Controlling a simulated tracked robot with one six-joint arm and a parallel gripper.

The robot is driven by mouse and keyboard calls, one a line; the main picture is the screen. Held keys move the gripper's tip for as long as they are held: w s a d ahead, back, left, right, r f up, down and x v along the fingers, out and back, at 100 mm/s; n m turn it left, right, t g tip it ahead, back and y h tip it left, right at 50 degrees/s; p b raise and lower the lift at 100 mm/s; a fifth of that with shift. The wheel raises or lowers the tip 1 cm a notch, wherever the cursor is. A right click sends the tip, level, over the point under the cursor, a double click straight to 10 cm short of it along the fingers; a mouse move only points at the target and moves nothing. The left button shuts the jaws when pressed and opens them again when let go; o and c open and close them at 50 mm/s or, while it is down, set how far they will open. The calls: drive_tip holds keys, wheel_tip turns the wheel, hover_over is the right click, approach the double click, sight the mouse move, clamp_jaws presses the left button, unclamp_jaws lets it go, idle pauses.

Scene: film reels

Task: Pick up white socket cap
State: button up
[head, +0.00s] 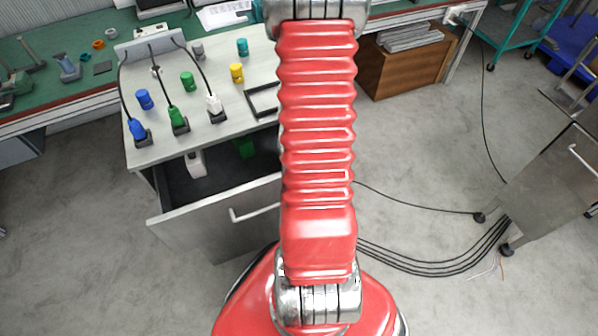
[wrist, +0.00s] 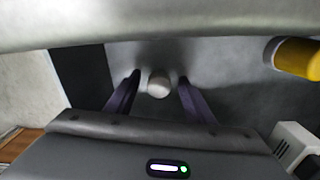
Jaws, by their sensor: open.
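In the wrist view, a small pale round cap (wrist: 158,87), which looks like the white socket cap, sits between the two dark fingers of my gripper (wrist: 160,80). The fingers are apart, one on each side of it, with gaps showing. I cannot tell how far the fingertips reach down beside it. In the head view my arm rises out of the top of the picture, so the gripper is not seen there. A pale grey cap (head: 197,48) stands at the back of the cabinet top (head: 215,132); I cannot tell if it is the same one.
A yellow cap (wrist: 298,58) lies at the right of the wrist view. The cabinet top holds blue (head: 144,99), green (head: 187,81) and teal (head: 242,47) caps, cabled plugs (head: 177,119) and a black frame (head: 262,100). An open drawer (head: 215,225) juts out below.

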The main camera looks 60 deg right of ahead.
drive_tip(key=shift+c, duration=0.3)
drive_tip(key=c, duration=1.1)
drive_tip(key=shift+r, duration=0.1)
drive_tip(key=shift+r, duration=4.9)
